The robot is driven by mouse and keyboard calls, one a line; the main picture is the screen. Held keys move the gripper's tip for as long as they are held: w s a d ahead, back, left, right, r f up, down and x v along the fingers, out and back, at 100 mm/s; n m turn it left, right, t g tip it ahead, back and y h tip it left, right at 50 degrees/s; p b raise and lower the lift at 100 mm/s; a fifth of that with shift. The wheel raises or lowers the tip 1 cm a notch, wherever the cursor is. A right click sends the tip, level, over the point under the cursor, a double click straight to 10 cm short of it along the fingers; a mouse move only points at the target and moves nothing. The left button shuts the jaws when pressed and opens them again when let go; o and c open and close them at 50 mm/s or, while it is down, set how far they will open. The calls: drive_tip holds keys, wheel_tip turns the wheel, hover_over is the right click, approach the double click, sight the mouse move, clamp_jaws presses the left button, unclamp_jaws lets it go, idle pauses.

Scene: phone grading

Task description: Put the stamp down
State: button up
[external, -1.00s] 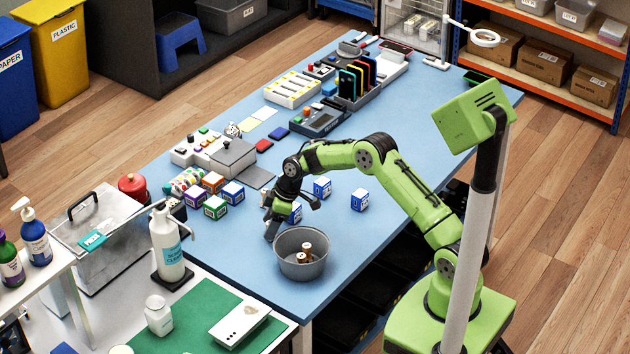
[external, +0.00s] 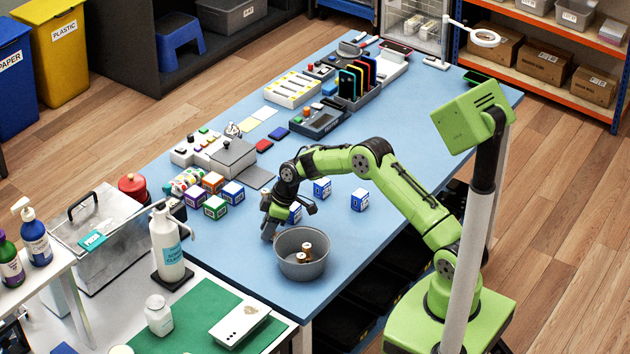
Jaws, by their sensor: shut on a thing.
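My gripper (external: 269,229) points down low over the blue table, just left of the grey round bowl (external: 289,267). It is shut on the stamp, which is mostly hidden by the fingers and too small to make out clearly. I cannot tell whether the stamp touches the table.
The bowl holds small brown-and-white pieces (external: 305,250). Blue-and-white cubes (external: 360,200) stand to the right of my gripper, one partly behind it. Several coloured cubes (external: 215,207) stand to its left. The blue table (external: 225,262) is clear left of the bowl.

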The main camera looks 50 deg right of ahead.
wheel_tip(320, 180, up, 9)
drive_tip(key=shift+r+p, duration=0.2)
drive_tip(key=shift+p, duration=0.5)
drive_tip(key=s+a+r+n+g+y, duration=0.1)
drive_tip(key=s+a+r+n+g, duration=0.15)
drive_tip(key=s+r+n, duration=0.4)
drive_tip(key=s+a+r+n+g+y, duration=0.1)
drive_tip(key=s+a+r+n, duration=0.15)
drive_tip(key=s, duration=0.75)
drive_tip(key=shift+n, duration=0.5)
drive_tip(key=f, duration=0.3)
drive_tip(key=f+b, duration=0.1)
drive_tip(key=f, duration=0.6)
drive_tip(key=shift+s+a+f, duration=0.15)
drive_tip(key=shift+a+f, duration=0.2)
drive_tip(key=shift+f+b, duration=0.6)
drive_tip(key=shift+b, duration=0.2)
drive_tip(key=o, duration=1)
